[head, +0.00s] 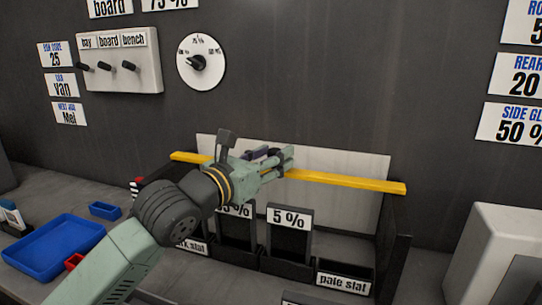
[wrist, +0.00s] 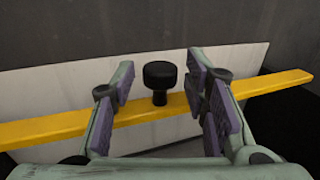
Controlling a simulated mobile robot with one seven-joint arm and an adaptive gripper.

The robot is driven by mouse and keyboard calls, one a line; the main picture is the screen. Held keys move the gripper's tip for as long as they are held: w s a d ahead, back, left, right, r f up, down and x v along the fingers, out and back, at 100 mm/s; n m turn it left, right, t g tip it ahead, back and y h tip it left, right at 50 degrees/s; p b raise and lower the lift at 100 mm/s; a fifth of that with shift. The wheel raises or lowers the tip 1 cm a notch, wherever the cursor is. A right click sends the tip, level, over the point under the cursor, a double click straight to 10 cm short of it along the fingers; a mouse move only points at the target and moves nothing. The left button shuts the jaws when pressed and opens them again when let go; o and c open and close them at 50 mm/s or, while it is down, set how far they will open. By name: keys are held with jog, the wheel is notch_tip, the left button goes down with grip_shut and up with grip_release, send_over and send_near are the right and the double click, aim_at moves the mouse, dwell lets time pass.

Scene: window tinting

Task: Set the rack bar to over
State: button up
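The rack bar (head: 345,181) is a long yellow bar that spans the film rack in front of a white back panel. It also shows in the wrist view (wrist: 55,128), running across the picture. A black knob (wrist: 160,78) stands up from the bar; in the head view I cannot make it out behind my gripper. My gripper (head: 289,158) is at the middle of the bar. In the wrist view its two fingers (wrist: 163,95) are apart, one on each side of the knob, with visible gaps. I cannot tell how deep the knob sits between the pads.
Below the bar, the black rack (head: 398,250) holds slots with cards, one marked 5 % (head: 289,219) and one pale stat (head: 343,283). A blue tray (head: 50,248) lies at left. A white box (head: 490,250) stands at right. A switch panel (head: 120,60) and a dial (head: 201,62) are on the wall.

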grip_shut()
dwell(0.6)
